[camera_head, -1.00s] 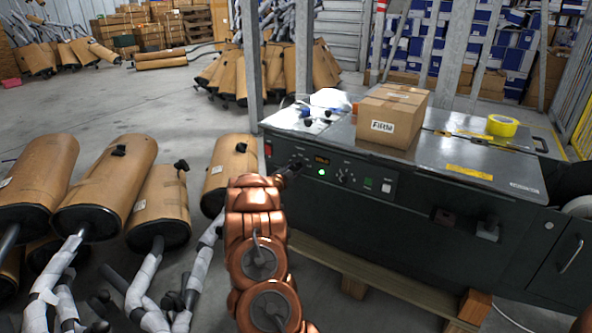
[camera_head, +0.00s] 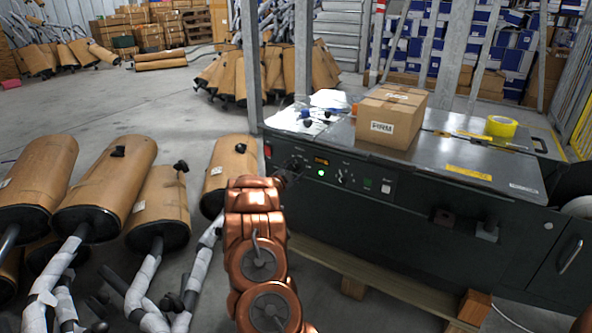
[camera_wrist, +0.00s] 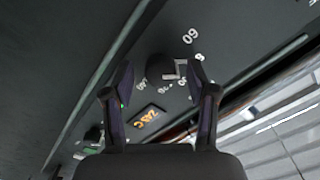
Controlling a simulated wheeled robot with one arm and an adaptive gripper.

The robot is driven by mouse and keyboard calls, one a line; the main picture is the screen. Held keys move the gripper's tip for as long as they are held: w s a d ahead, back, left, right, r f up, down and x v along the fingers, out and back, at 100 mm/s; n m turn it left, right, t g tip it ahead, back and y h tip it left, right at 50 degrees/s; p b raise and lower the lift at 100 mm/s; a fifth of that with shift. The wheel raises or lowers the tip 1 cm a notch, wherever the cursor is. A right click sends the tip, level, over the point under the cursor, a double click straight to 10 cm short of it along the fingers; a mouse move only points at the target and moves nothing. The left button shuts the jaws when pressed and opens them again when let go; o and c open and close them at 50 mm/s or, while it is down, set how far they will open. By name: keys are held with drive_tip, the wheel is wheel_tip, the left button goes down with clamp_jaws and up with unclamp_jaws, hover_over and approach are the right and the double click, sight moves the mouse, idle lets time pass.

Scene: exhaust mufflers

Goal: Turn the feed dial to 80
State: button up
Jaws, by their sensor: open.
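A black dial (camera_wrist: 164,70) with a pale pointer and white numbers around it sits between my gripper's fingers in the wrist view. One number reads like 60; the others are partly hidden or too blurred to read. In the head view this dial (camera_head: 297,163) is at the left of the machine's front panel. My gripper (camera_wrist: 163,82) is open, with one finger on each side of the dial; contact cannot be told. In the head view my gripper (camera_head: 287,178) is dark and small, just below the dial. No label naming the feed dial is readable.
An orange display (camera_head: 321,160), a green light (camera_head: 321,172) and a second dial (camera_head: 342,177) are right of the first dial. A carton (camera_head: 401,112) and yellow tape (camera_head: 501,126) lie on the machine top. Wrapped mufflers (camera_head: 108,185) stand on the left floor.

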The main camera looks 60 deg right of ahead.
drive_tip(key=a, duration=1.1)
drive_tip(key=shift+s+a, duration=0.25)
drive_tip(key=shift+a, duration=0.15)
